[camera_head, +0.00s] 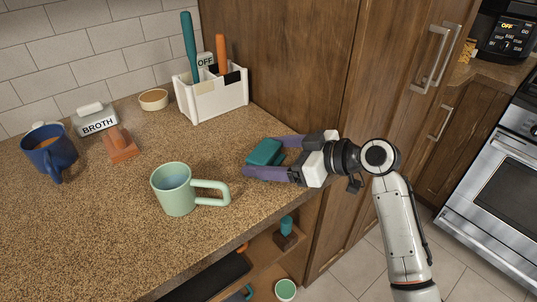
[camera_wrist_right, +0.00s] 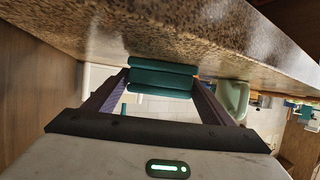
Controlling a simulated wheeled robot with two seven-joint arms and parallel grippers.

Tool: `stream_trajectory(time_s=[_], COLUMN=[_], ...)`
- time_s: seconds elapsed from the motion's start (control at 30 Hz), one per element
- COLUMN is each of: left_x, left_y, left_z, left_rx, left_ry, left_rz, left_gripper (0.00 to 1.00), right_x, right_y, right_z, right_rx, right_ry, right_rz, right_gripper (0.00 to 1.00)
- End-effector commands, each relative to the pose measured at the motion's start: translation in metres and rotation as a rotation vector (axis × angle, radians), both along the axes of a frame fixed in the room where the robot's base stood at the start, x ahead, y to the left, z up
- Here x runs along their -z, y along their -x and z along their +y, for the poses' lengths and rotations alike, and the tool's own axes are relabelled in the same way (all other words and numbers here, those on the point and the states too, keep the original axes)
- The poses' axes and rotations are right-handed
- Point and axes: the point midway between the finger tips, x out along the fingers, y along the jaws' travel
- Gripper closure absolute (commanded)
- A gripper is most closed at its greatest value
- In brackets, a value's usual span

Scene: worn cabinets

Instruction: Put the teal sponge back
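The teal sponge (camera_head: 265,152) is a small block at the counter's right side, near the wooden cabinet. My right gripper (camera_head: 262,158) reaches in from the right, its purple fingers on either side of the sponge. In the right wrist view the sponge (camera_wrist_right: 162,76) spans the space between the fingertips (camera_wrist_right: 162,82), which appear to press on its two ends. I cannot tell whether the sponge touches the counter. A white caddy (camera_head: 211,100) with compartments stands behind, holding a teal-handled tool (camera_head: 189,42) and an orange-handled one (camera_head: 221,53). My left gripper is out of view.
A green mug (camera_head: 172,190) stands left of my right gripper, its handle pointing toward it. A blue mug (camera_head: 49,150), a broth container (camera_head: 95,120), an orange-brown block (camera_head: 120,146) and a small bowl (camera_head: 153,99) stand farther left. Open shelves hold items below the counter edge.

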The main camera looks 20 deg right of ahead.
Motion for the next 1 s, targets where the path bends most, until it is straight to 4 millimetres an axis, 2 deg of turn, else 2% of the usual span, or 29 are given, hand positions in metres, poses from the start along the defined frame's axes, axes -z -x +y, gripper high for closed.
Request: stream_trajectory(time_s=[0.07,0.47,1.0], left_x=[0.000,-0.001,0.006], left_y=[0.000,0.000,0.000], left_z=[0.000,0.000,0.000], left_rx=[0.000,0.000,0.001], left_ry=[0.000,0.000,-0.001], left_rz=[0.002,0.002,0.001], left_gripper=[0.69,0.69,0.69], right_x=[0.000,-0.004,-0.042], right_y=[0.000,0.004,0.072], right_z=[0.000,-0.004,-0.067], right_rx=[0.000,0.001,0.001], right_ry=[0.000,0.001,0.003], right_rz=[0.000,0.000,0.001], right_gripper=[0.10,0.10,0.10])
